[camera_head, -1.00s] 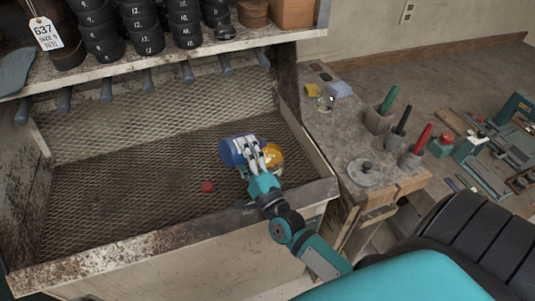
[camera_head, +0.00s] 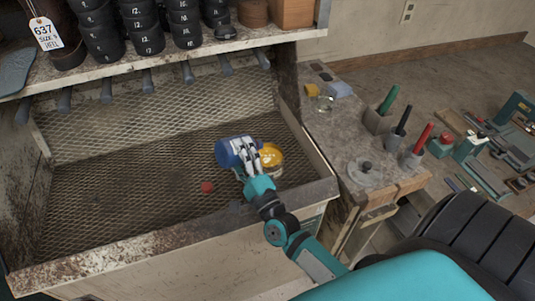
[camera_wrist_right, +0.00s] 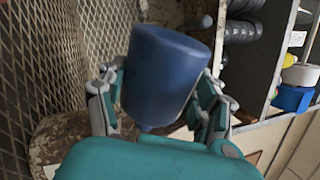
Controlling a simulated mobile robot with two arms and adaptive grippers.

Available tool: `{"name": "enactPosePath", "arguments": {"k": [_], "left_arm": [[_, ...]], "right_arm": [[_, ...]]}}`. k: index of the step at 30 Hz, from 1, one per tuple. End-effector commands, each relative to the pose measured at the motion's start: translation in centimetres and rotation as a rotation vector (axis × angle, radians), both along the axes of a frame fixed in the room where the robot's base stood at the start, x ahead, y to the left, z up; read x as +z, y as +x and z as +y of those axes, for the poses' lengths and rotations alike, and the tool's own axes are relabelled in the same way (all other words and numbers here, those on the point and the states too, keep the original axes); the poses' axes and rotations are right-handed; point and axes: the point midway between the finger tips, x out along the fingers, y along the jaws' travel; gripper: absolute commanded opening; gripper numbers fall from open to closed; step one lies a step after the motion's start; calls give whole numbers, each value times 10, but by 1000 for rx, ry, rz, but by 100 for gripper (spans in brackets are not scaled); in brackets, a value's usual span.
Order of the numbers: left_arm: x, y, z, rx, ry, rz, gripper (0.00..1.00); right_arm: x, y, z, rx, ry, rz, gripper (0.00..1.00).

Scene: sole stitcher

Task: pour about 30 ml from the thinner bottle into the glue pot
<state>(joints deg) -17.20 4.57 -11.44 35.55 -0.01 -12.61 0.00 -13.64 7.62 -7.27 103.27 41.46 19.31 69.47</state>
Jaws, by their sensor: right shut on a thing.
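The blue bottle (camera_head: 230,153), which I take for the thinner bottle, is held tilted nearly on its side above the mesh floor of the bench. My right gripper (camera_head: 250,153) is shut around it, and in the right wrist view the bottle (camera_wrist_right: 165,75) sits between the fingers. The glue pot (camera_head: 273,159), a round vessel with amber contents, stands on the mesh just right of the gripper. The bottle's mouth is hidden by the fingers, and no liquid stream shows. A small red cap-like piece (camera_head: 207,187) lies on the mesh. My left gripper is out of view.
The mesh tray has a raised front rim (camera_head: 150,238) and a shelf of black lasts (camera_head: 130,28) above the back. A side ledge (camera_head: 345,135) at the right holds a lid (camera_head: 366,174) and cups with coloured handles. The mesh left of the red piece is clear.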

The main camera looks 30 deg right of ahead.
Motion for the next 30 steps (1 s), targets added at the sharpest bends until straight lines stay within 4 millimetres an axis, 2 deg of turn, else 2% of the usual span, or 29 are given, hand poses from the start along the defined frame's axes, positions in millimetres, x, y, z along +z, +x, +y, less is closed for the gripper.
{"name": "enactPosePath", "arguments": {"k": [17,21,28,30], "left_arm": [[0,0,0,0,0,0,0],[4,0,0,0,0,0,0],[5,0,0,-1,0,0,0],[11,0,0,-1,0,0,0]], "right_arm": [[1,0,-1,0,17,-1,31],[8,-1,5,-1,-265,-13,31],[10,0,3,0,-450,-18,31],[16,0,0,-2,-495,-20,31]]}}
